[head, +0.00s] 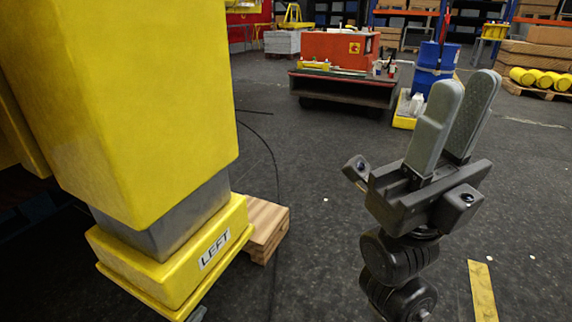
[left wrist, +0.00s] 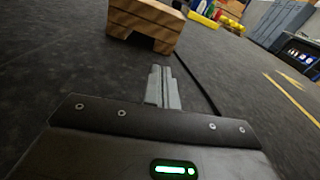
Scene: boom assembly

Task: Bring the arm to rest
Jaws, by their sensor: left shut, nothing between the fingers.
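My left gripper shows in the left wrist view (left wrist: 163,88), shut and empty, its grey fingers together and pointing toward a notched wooden block (left wrist: 145,22) on the floor. In the head view only a small grey tip, which seems to be this gripper (head: 197,314), shows at the bottom edge. The rest of that arm is hidden or out of frame. My right gripper (head: 464,92) stands at the right with its two grey fingers pointing up, a gap between them and nothing held.
A large yellow column (head: 150,110) with a grey inner section and a yellow foot marked LEFT (head: 190,255) fills the left. The wooden block (head: 266,225) is beside the foot. A red machine (head: 338,50) on a cart and a blue drum (head: 432,65) stand farther back. The middle floor is clear.

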